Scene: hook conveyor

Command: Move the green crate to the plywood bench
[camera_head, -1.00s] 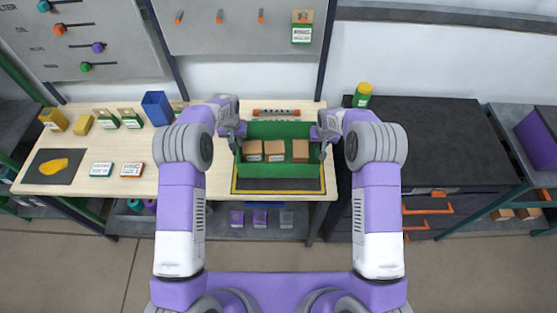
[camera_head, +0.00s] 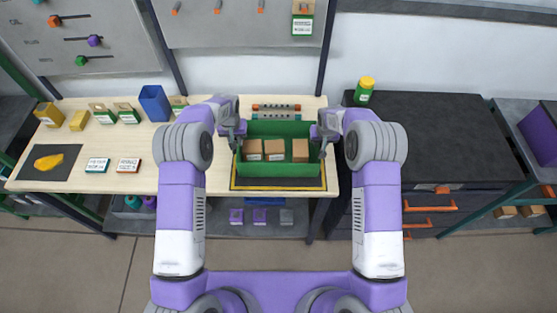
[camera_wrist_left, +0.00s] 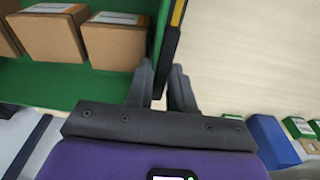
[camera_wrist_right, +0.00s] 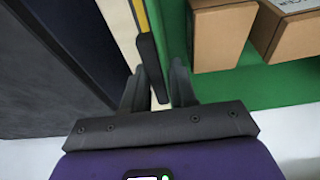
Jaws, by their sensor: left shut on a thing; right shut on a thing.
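The green crate (camera_head: 278,170) is upright over a dark, yellow-edged mat (camera_head: 278,185) on the plywood bench (camera_head: 215,182). Several brown boxes sit in it. My left gripper (camera_head: 239,140) is shut on its left rim and my right gripper (camera_head: 321,140) on its right rim. In the left wrist view the fingers close on the side wall near green crate floor (camera_wrist_left: 60,85). The right wrist view shows the same on the other side of the crate (camera_wrist_right: 235,88). A mat strip shows in front of the crate; I cannot tell whether the crate touches the mat.
A striped rack (camera_head: 276,107) stands just behind the crate. A blue bin (camera_head: 155,103) and small boxes stand at the bench's left. Bare bench lies left of the mat.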

